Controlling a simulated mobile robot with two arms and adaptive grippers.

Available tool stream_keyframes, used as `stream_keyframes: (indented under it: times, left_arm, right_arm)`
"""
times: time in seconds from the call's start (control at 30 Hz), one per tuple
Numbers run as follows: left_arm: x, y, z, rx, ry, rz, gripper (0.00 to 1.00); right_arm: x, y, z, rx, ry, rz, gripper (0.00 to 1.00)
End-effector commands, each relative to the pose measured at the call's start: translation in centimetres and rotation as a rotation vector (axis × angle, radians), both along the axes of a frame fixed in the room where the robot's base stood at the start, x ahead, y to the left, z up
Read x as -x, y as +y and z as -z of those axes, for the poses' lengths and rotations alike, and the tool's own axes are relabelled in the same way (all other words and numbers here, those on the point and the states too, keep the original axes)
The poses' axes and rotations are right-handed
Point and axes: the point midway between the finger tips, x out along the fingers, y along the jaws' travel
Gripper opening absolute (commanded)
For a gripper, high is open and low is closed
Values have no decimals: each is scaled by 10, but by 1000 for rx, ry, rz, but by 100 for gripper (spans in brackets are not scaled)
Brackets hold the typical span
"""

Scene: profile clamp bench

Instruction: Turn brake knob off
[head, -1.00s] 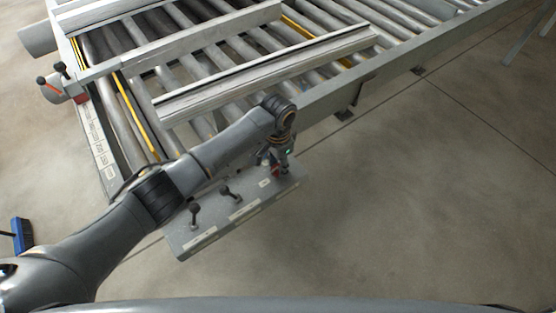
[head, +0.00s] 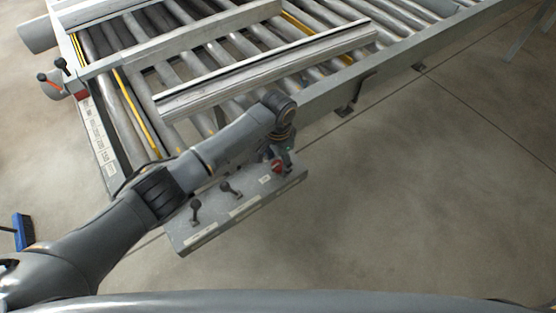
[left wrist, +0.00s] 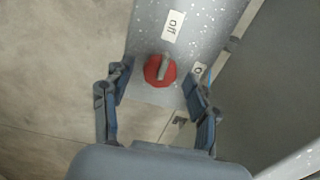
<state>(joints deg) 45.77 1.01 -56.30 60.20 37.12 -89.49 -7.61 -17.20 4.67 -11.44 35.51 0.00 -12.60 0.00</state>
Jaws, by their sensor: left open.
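The brake knob (left wrist: 158,70) is red with a grey bar handle and sits near the end of a grey control panel (left wrist: 200,22). In the head view the red knob (head: 277,166) shows at the panel's right end, partly covered by my left wrist. My right gripper is not in view.
A roller conveyor (head: 330,75) with aluminium profiles lies behind my left arm. A clamp with black handles (head: 62,78) is at the far left.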

Motion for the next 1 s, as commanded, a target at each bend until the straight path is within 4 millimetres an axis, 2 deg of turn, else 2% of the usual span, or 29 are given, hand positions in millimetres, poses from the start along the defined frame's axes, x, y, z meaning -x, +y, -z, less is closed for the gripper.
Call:
stream_keyframes:
  times: [0.17, 0.27, 0.5, 0.7, 1.0]
  left_arm:
    - [-1, -1, -11, 2, -3, 1, 59]
    - [-1, 0, -28, 2, -4, 0, 59]
    - [-1, 0, -80, 2, -4, 0, 59]
    - [-1, 0, -110, 1, -2, 0, 59]
    - [0, 0, -120, 0, 0, -1, 59]
  right_arm:
    - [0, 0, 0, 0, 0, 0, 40]
    - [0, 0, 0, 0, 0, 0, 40]
    - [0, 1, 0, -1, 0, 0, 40]
    - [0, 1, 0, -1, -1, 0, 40]
    - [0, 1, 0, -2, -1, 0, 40]
